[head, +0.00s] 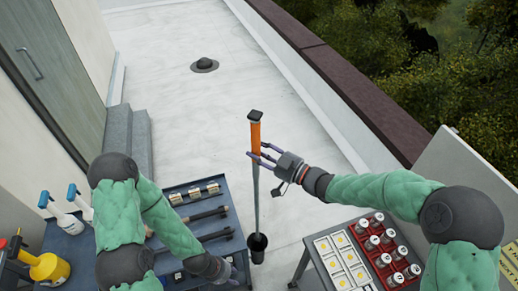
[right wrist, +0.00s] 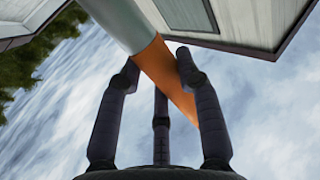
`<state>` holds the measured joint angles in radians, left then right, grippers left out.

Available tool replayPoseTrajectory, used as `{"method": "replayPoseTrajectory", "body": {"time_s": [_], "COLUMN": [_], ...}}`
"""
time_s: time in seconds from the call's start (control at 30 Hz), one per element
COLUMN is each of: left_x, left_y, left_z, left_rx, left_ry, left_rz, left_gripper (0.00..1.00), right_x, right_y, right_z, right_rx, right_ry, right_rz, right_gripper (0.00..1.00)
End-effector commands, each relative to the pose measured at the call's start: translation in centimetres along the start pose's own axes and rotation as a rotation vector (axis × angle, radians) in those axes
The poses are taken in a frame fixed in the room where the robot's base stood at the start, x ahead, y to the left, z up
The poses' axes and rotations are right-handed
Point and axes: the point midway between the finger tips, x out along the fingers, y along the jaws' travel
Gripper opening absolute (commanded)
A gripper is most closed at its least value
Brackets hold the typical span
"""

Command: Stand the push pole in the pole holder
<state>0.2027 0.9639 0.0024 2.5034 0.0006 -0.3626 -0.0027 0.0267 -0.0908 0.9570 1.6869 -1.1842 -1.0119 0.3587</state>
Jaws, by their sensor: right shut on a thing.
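The push pole (head: 256,136) has an orange grip, a black cap on top and a grey shaft. It stands almost upright in the head view. My right gripper (head: 262,155) is shut on the orange grip, which also shows between the fingers in the right wrist view (right wrist: 168,75). The pole holder (head: 257,253) is a dark cup at the right edge of the tool table. The shaft's lower end meets the cup's mouth in the picture; I cannot tell how deep it sits. My left gripper (head: 232,274) is low over the tool table, its fingers too unclear to judge.
The tool table (head: 183,188) carries several dark bars and metal-ended parts. A side table at right holds a red rack (head: 385,252) of cans and a pale tray (head: 342,262). A roof drain (head: 204,65) lies on the clear roof behind. A parapet (head: 330,75) runs along the right.

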Motion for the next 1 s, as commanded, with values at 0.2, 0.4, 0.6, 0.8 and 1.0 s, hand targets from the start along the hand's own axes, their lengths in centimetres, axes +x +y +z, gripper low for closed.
{"method": "replayPoseTrajectory", "body": {"time_s": [0.2, 0.4, 0.6, 0.8, 1.0], "left_x": [0.9, 2.1, 3.3, 4.4, 5.5], "left_y": [-0.3, -0.8, -1.2, -1.6, -2.0], "left_z": [0.0, -0.1, -0.1, -0.2, -0.2], "left_rx": [0.000, 0.000, 0.000, 0.000, 0.000], "left_ry": [0.000, 0.000, 0.000, 0.000, 0.000], "left_rz": [0.000, 0.000, 0.000, 0.000, 0.000], "left_gripper": [0.40, 0.40, 0.40, 0.40, 0.40], "right_x": [0.0, -0.1, -0.1, -0.1, -0.1], "right_y": [0.1, 0.1, 0.1, 0.1, 0.1], "right_z": [1.6, 3.1, 4.5, 5.8, 7.2], "right_rx": [0.000, -0.001, -0.001, 0.000, 0.000], "right_ry": [0.001, 0.001, 0.001, 0.001, 0.001], "right_rz": [0.001, 0.001, 0.001, 0.001, 0.001], "right_gripper": [0.00, 0.00, 0.00, 0.00, 0.00]}}
